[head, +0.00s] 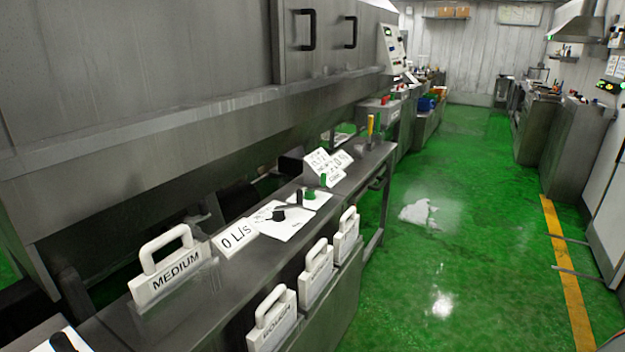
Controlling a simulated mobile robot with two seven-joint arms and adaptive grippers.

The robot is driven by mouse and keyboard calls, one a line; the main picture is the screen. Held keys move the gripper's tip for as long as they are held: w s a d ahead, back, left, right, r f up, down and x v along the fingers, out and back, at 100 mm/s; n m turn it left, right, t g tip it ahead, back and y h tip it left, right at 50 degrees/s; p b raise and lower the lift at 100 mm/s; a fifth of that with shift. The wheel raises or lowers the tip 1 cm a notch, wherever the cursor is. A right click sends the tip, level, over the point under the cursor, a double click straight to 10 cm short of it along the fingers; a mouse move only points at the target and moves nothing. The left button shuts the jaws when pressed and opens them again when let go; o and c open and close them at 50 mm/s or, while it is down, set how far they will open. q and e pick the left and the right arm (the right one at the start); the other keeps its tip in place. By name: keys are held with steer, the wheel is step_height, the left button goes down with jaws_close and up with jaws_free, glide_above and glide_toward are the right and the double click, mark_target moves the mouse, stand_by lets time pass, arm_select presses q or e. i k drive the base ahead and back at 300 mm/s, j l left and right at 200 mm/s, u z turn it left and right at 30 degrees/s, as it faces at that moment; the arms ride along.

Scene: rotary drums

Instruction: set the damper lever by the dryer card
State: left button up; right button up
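A white card with a handle (168,268), reading MEDIUM, stands upright in a holder at the left of the steel bench. I cannot tell whether it is the dryer card. A white plate with a black knob or lever (279,214) lies on the bench right of the 0 L/s sign (236,237). Another black lever (62,342) on a white plate is cut off at the bottom left. Which one is the damper lever is not clear, and their settings are too small to read. Neither of my grippers is in view.
Several white handled cards, one here (272,319), stand in the bench's front rack. A green knob (311,194) and small printed cards (328,166) sit farther along. A large grey machine (150,100) overhangs the bench. The green floor (455,230) to the right is mostly open.

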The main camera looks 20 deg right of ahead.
mark_target(279, 215)
steer(key=i+l, duration=0.15)
steer(key=l, duration=0.25)
steer(key=i+l+u, duration=0.1)
steer(key=l, duration=0.35)
steer(key=i+l+u, duration=0.1)
steer(key=i+l, duration=0.15)
steer(key=l, duration=0.2)
steer(key=i+l, duration=0.1)
steer(key=l, duration=0.35)
steer(key=i+l+u, duration=0.1)
steer(key=l, duration=0.35)
steer(key=i+l, duration=0.2)
steer(key=l, duration=0.25)
steer(key=j+u, duration=0.05)
